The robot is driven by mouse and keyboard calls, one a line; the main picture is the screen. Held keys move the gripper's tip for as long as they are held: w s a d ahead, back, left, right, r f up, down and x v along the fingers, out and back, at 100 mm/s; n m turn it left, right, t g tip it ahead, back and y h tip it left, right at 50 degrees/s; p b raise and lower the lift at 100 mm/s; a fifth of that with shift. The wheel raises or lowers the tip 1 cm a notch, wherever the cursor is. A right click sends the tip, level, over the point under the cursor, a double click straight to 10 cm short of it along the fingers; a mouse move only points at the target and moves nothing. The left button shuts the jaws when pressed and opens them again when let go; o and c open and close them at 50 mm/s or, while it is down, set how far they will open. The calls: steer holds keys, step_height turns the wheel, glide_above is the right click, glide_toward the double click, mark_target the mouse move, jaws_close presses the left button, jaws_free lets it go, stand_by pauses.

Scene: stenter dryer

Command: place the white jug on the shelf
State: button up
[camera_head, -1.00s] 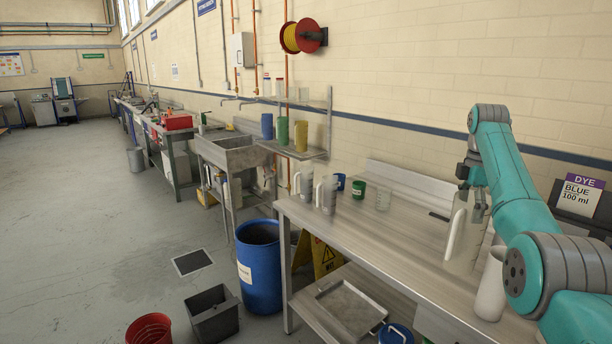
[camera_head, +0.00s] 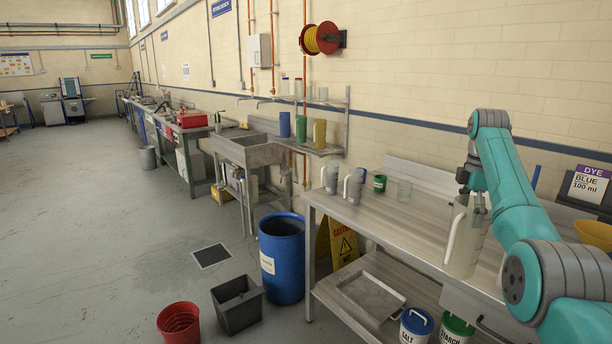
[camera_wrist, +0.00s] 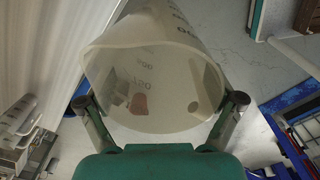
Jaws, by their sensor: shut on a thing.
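My gripper (camera_head: 470,196) is shut on the white jug (camera_head: 464,245), a tall translucent jug with a handle on its left side. The jug is upright and appears over the near bench top; any gap beneath it cannot be judged. In the wrist view, the jug (camera_wrist: 150,85) shows its graduation marks between the two fingers of my gripper (camera_wrist: 163,103). The wall shelf has an upper board (camera_head: 334,103) with small bottles and a lower board (camera_head: 328,151) with blue, green and yellow containers. It is well away from the jug, above and beside the sink.
A blue barrel (camera_head: 282,262), grey bin (camera_head: 237,304) and red bucket (camera_head: 179,322) stand on the floor. Open floor lies left.

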steer(key=s+a+f+m, duration=0.2)
steer(key=a+f+m, duration=0.15)
steer(key=f, duration=0.75)
steer(key=s+a+f+m, duration=0.2)
steer(key=a+f, duration=0.3)
steer(key=f, duration=0.5)
steer(key=s+a+f+m, duration=0.15)
steer(key=a+f, duration=0.25)
steer(key=f, duration=0.7)
steer(key=s+a+f+m, duration=0.4)
steer(key=s+a+f, duration=0.1)
steer(key=s+f, duration=0.5)
steer(key=s+a+f+m, duration=0.5)
steer(key=s+f, duration=0.6)
steer(key=s, duration=0.2)
steer(key=shift+s+a, duration=0.15)
steer(key=shift+s, duration=0.15)
